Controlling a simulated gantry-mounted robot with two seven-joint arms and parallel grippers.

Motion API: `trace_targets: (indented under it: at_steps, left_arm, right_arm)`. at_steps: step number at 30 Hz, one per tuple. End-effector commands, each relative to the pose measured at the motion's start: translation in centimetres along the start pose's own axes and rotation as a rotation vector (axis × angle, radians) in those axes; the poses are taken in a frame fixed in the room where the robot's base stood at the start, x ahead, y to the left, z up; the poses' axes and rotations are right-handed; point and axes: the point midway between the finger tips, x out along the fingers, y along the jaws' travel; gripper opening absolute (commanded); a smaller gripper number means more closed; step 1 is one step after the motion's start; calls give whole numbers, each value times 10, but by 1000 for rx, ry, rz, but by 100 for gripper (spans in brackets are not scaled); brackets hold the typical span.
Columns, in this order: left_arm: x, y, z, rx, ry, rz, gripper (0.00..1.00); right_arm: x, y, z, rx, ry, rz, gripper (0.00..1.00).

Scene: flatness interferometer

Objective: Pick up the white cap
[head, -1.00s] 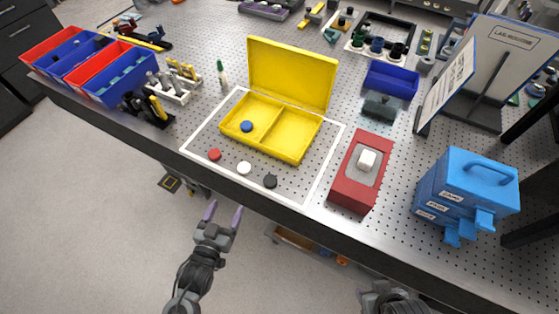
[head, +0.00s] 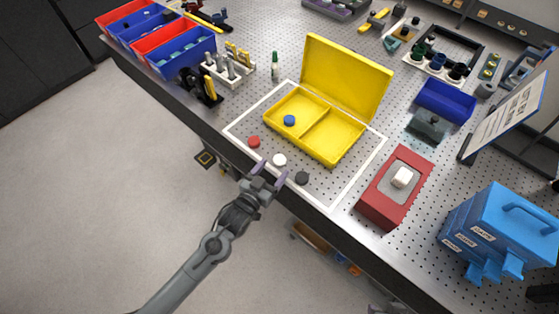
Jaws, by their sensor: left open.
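The white cap (head: 279,160) lies on the perforated table inside a white outlined area, between a red cap (head: 254,142) and a black cap (head: 302,178). My left gripper (head: 270,169) is open, with its purple fingertips at the table's front edge, just in front of the white cap. I see nothing between the fingers. My right gripper is not clearly visible; only a small dark bit of my right arm shows at the bottom edge.
An open yellow box (head: 320,130) with two compartments stands behind the caps, with a blue cap (head: 289,120) in its left compartment. A red block with a white top piece (head: 402,177) and a blue drawer case (head: 500,230) stand to the right. Blue and red bins (head: 182,55) stand at left.

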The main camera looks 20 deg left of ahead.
Motion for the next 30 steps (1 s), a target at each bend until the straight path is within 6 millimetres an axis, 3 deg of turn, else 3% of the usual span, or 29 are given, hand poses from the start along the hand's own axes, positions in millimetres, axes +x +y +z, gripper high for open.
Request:
trace_targets:
  at_steps: [8, 17, 29, 30]
  left_arm:
    - [33, -3, 0, 0, 1, -1, 73]
    - [37, -3, 0, 0, 0, -1, 73]
    - [37, -3, 0, 1, 0, -1, 15]
    - [37, -3, 0, 1, 0, -1, 14]
  right_arm:
    - [3, -1, 2, 2, -2, -2, 43]
    - [3, -1, 2, 4, -2, -3, 43]
    - [3, -1, 1, 4, -1, -3, 43]
    - [3, -1, 1, 4, -1, -3, 43]
